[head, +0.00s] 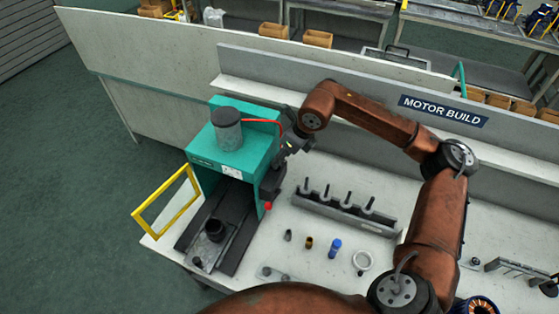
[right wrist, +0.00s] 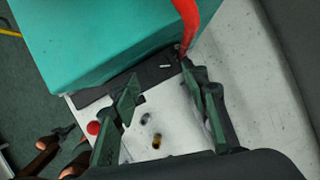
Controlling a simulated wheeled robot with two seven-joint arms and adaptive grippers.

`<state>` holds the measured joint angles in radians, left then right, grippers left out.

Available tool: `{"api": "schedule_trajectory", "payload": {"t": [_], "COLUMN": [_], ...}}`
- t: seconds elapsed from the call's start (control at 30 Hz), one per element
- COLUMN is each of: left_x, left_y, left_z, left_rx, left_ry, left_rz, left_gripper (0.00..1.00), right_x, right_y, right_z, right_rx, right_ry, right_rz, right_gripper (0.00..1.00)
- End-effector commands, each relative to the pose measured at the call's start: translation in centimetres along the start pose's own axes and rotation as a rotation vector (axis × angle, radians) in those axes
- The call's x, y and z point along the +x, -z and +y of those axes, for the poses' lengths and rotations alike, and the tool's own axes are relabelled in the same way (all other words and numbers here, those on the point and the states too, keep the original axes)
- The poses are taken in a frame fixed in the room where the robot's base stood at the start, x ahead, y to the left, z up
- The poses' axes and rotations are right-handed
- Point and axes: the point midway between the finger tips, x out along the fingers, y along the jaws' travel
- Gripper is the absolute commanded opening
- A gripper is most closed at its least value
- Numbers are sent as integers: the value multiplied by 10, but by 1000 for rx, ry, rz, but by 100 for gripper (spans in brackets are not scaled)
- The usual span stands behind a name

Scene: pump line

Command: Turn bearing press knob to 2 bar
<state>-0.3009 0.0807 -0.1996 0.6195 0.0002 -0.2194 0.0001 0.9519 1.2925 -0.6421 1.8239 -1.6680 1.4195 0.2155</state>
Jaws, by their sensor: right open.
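The bearing press (head: 262,148) is a teal housing with a grey cylinder on top, at the left end of the bench in the head view. My right gripper (head: 290,146) is at the press's right side, near the red hose. In the right wrist view, my right gripper (right wrist: 168,103) has its two green fingers apart, with nothing held between them. The teal press (right wrist: 95,40) is just beyond the fingers. A dark part with a small white mark (right wrist: 165,66) lies by the fingertips; I cannot tell whether it is the knob. No knob setting is readable.
A yellow guard frame (head: 161,205) sticks out left of the press. A red button (head: 267,206) is at its front right corner. A grey rack with pegs (head: 345,212), small cylinders, a blue part (head: 335,248) and a white ring (head: 362,260) are on the bench.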

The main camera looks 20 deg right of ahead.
Motion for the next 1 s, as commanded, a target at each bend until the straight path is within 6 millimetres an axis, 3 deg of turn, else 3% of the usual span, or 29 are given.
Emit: {"api": "schedule_trajectory", "payload": {"t": [0.2, 0.4, 1.0], "left_x": [0, 0, 0], "left_y": [1, 1, 4], "left_z": [0, 1, 1], "left_rx": [0, 1, 2], "left_ry": [-1, -1, -1], "left_rz": [1, 1, 4], "left_gripper": [0, 0, 0], "right_x": [-47, -73, -80], "right_y": [-1, -1, -2], "right_z": [-1, -1, 1], "right_rx": [0, 0, -4], "right_ry": [3, 1, -1], "right_rz": [-3, -1, 0], "right_gripper": [41, 41, 41]}}
